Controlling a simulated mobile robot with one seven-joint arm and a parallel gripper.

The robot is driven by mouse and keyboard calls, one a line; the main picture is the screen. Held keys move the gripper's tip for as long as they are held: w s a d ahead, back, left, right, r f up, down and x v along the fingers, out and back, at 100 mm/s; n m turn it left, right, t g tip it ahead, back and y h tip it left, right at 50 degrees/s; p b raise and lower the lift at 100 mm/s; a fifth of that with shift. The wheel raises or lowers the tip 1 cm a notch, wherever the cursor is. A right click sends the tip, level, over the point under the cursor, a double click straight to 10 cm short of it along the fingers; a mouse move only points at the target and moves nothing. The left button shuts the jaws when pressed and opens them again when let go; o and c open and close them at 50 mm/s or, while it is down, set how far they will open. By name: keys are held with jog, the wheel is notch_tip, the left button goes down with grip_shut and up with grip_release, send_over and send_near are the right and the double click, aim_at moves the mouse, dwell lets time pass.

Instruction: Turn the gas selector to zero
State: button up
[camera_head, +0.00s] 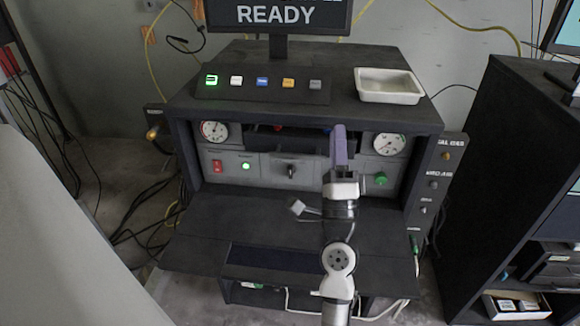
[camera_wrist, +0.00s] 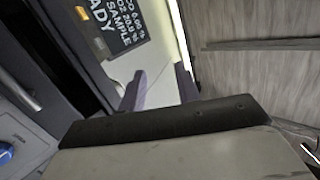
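A dark knob (camera_head: 290,171), possibly the gas selector, sits in the middle of the grey front panel (camera_head: 262,180). Its label is too small to read, so I cannot tell its setting. A green knob (camera_head: 380,179) is farther right on the panel. My gripper (camera_head: 340,145) is raised in front of the right part of the panel, between these knobs in the picture and apart from both. In the wrist view its two purple fingers (camera_wrist: 160,89) stand apart with nothing between them. A blue knob (camera_wrist: 5,153) shows at that view's lower left edge; the dark knob does not show there.
A red switch (camera_head: 217,166), a lit green lamp (camera_head: 246,166) and two gauges (camera_head: 214,131) (camera_head: 389,144) are on the panel. A white tray (camera_head: 388,86) and a button row (camera_head: 262,82) are on top. A side panel (camera_head: 437,180) carries gas labels. The shelf (camera_head: 245,215) is mostly clear.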

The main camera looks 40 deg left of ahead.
jog(key=a+f+m+t+h, duration=0.1)
jog(key=a+f+m+h, duration=0.2)
jog(key=f+m+h, duration=0.85)
jog(key=m+g+y, duration=0.4)
jog(key=m+g, duration=0.3)
jog(key=m, duration=0.1)
send_near(290, 169)
jog(key=v, duration=0.5)
jog(key=shift+s+f, duration=0.1)
jog(key=shift+a+f, duration=0.1)
jog(key=p+x, duration=0.3)
jog(key=x, duration=1)
jog(key=shift+w, duration=0.35)
jog(key=shift+c, duration=0.3)
grip_shut()
